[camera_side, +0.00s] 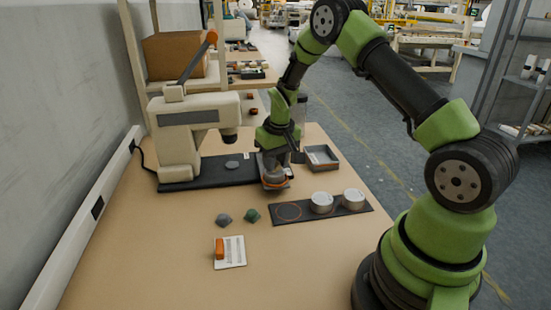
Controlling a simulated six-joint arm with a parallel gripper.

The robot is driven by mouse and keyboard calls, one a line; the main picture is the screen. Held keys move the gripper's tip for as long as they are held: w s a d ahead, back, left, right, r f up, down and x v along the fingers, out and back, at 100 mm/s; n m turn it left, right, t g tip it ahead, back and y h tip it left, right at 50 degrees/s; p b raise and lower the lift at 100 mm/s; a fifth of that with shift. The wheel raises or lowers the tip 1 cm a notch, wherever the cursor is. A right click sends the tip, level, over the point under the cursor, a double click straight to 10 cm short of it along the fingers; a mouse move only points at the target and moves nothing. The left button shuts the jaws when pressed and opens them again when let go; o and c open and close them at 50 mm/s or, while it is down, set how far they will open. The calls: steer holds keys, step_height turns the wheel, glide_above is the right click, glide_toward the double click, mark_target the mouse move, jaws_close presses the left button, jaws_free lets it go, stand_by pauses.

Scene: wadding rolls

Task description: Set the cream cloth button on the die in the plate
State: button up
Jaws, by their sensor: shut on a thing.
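My gripper (273,178) is over the right end of the dark plate (203,180), pointing down. It is shut on a round greyish piece with an orange band (275,184), partly hidden by the fingers. I cannot tell whether this is the cream cloth button. A pale grey disc, seemingly the die (232,165), lies on the plate to the left of my gripper, with nothing visible on it.
A beige lever press (193,118) stands over the plate's left part. A dark strip (305,215) holds two silver-topped round tins (321,202) (353,198) and one empty ring. A grey tray (321,158) is behind it. An orange piece (220,247) lies on a white card (235,255).

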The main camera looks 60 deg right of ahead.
steer(key=shift+f, duration=0.2)
steer(key=o, duration=1.4)
steer(key=shift+o, duration=0.2)
steer(key=shift+r, duration=4)
